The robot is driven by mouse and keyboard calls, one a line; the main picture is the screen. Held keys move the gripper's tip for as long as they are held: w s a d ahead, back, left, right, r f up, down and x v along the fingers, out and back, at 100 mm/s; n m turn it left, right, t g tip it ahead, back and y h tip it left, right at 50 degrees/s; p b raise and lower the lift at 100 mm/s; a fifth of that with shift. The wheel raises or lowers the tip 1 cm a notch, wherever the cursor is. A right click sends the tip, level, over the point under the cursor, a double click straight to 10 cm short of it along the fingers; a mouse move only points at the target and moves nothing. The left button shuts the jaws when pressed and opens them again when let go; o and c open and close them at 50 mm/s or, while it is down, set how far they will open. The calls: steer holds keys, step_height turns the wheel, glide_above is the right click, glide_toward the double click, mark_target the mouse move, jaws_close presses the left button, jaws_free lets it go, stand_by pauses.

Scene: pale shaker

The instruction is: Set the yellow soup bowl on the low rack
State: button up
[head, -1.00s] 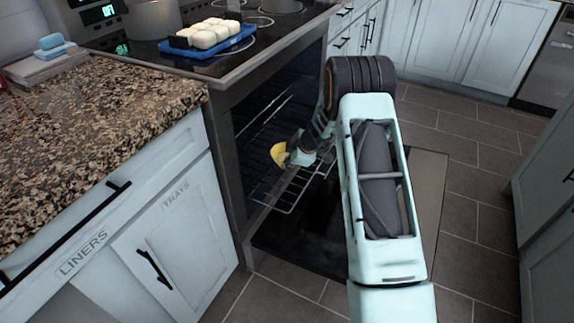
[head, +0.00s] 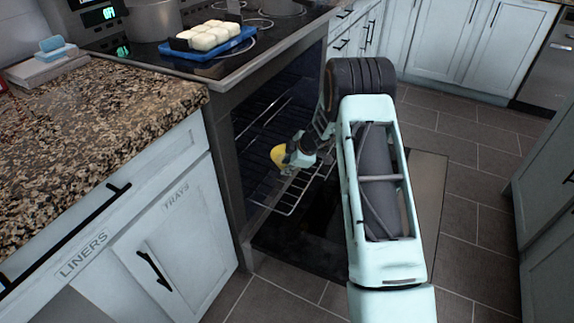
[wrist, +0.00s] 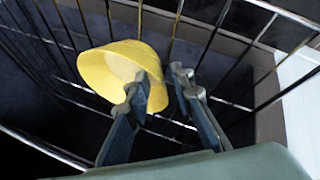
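The yellow soup bowl (head: 278,156) is inside the open oven, at the low wire rack (head: 287,211), which sticks out toward the front. In the wrist view the bowl (wrist: 108,68) is over the rack bars, and it looks set down on them, though contact underneath is hidden. My gripper (head: 292,155) is right at the bowl's near right side. In the wrist view its two fingers (wrist: 163,82) stand apart. The left finger overlaps the bowl, and the bowl's right edge lies between the fingers, with a gap to the right finger.
Another wire rack (head: 262,122) shows higher in the oven. The oven door (head: 290,245) is folded down in front, under my arm. A blue tray (head: 215,50) with white rolls and a pot (head: 153,18) are on the stove. A granite counter (head: 95,130) borders the oven's left side.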

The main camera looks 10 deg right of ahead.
steer(key=p+v, duration=0.1)
steer(key=v, duration=1.1)
